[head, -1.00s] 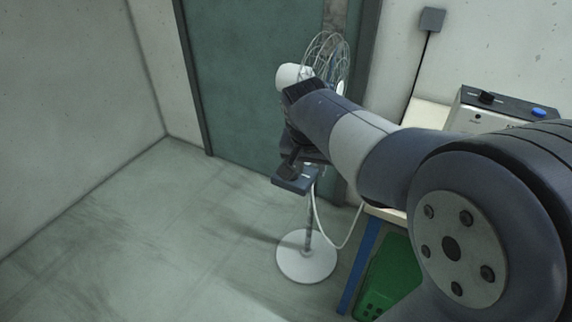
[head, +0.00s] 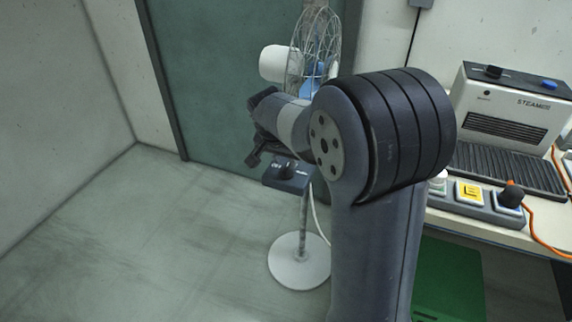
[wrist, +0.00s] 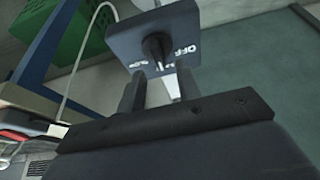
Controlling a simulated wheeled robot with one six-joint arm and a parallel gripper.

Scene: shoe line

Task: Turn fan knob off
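The fan (head: 312,62) stands by the green door, with a wire cage, white motor housing and round white base. Its dark control box (head: 290,176) on the pole carries a dark knob (head: 284,168) and white lettering, including OFF. In the wrist view the knob (wrist: 154,46) shows on the box (wrist: 122,40), just beyond and roughly between my fingertips. My gripper (wrist: 160,76) is open, its two dark fingers apart with nothing held. In the head view it is beside the box's upper left; I cannot tell whether it touches.
A green crate (head: 445,280) is under the table. A pale cord hangs near the fan pole. The floor at left is clear.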

